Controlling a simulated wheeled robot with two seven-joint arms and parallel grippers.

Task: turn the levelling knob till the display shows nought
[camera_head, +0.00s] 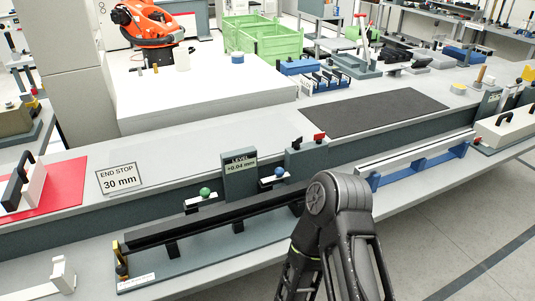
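The level display (239,166) is a grey box standing behind the long dark rail and reads "LEVEL +0.04 mm". A green ball (205,191) is left of it and a blue ball (279,171) right of it, each on a small white-topped block. A brass-coloured part (121,262) stands upright at the rail's left end. I cannot tell for sure which part is the levelling knob. A black arm of mine rises from the bottom, right of centre, and covers the rail's right end. I cannot make out either gripper's fingertips.
A sign (120,179) reads "END STOP 30 mm". A grey box with a dark and a red knob (319,137) is right of the display. A blue-footed rail (416,159) lies at right. A red mat (42,188) is at left. The dark mat (374,111) is bare.

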